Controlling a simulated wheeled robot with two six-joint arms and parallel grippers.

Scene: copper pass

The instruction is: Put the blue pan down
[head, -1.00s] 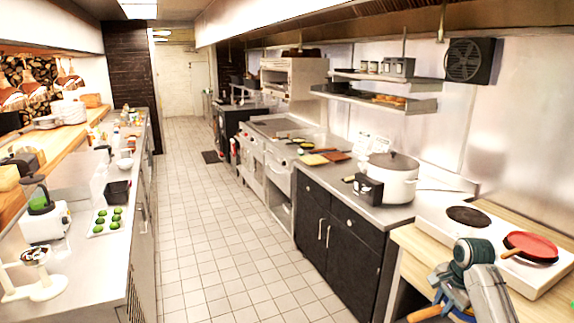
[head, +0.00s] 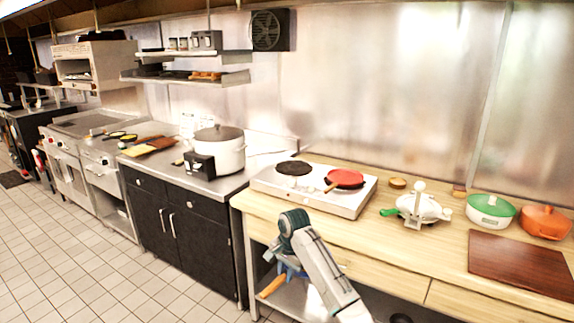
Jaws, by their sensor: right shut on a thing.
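My right arm reaches in from the bottom, in front of the wooden counter (head: 400,238). My right gripper (head: 284,279) is low at the counter's left front and is mostly hidden behind my own arm. It is shut on the blue pan (head: 290,270), of which a bit of blue and a wooden handle (head: 272,287) show. The pan is below the counter top's level in the picture; I cannot tell if it touches anything. My left gripper is out of view.
A two-plate hob (head: 335,205) with a red pan (head: 345,178) on its right plate stands on the counter. Its left plate (head: 294,168) is bare.

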